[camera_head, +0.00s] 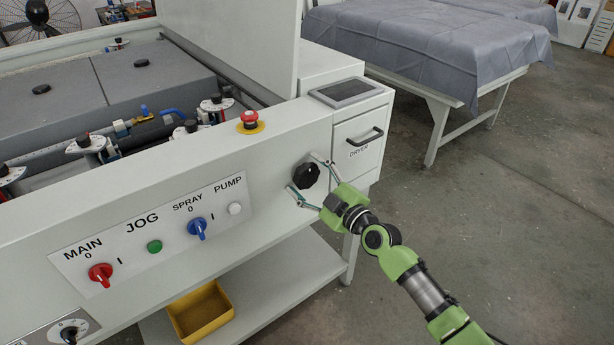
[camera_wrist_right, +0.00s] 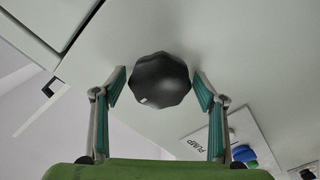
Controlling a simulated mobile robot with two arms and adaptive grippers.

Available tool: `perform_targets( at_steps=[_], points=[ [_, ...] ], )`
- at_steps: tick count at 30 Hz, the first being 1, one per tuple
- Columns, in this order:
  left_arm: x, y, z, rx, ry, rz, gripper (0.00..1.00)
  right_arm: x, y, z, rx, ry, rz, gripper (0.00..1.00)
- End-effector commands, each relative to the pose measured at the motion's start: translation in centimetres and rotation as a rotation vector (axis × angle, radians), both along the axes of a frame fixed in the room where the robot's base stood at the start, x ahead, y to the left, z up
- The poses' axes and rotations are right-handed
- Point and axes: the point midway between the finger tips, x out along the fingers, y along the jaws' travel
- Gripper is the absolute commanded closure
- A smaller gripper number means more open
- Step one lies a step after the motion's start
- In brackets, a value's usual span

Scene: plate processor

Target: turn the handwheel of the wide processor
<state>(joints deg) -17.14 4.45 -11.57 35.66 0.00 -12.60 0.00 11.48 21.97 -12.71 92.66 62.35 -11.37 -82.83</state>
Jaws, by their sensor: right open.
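The handwheel (camera_head: 306,175) is a black lobed knob on the white front panel of the wide processor (camera_head: 275,150), right of the labelled switches. In the right wrist view the handwheel (camera_wrist_right: 160,79) lies between the fingertips, with a small light mark near its lower left edge. My right gripper (camera_head: 306,175) is open, one finger on each side of the knob. My left gripper is not in view.
A red emergency button (camera_head: 249,117) sits on top of the panel. The switch plate (camera_head: 130,257) is to the left. A dryer unit (camera_head: 358,145) with a handle is just right of the handwheel. A yellow bin (camera_head: 201,312) stands on the lower shelf. Open floor lies to the right.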

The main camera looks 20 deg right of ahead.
Motion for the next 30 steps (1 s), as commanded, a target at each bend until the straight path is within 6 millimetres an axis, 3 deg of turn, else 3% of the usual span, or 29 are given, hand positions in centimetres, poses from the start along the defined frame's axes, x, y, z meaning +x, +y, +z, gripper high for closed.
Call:
perform_targets(
  at_steps=[1,5,6,19,30],
  points=[
    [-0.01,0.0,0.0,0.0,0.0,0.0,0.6,-0.01,0.0,-0.01,0.0,0.0,0.0,0.38],
    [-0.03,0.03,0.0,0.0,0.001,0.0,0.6,-0.02,-0.01,0.0,0.0,0.0,0.0,0.71],
    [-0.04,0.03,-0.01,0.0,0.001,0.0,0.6,-0.03,-0.01,0.0,0.0,0.0,0.0,0.74],
    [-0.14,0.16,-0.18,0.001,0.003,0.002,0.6,-0.04,-0.01,-0.03,0.062,0.023,0.0,0.74],
    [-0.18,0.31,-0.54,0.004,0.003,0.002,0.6,-0.03,-0.05,-0.05,0.332,0.121,0.001,0.74]
  ],
)
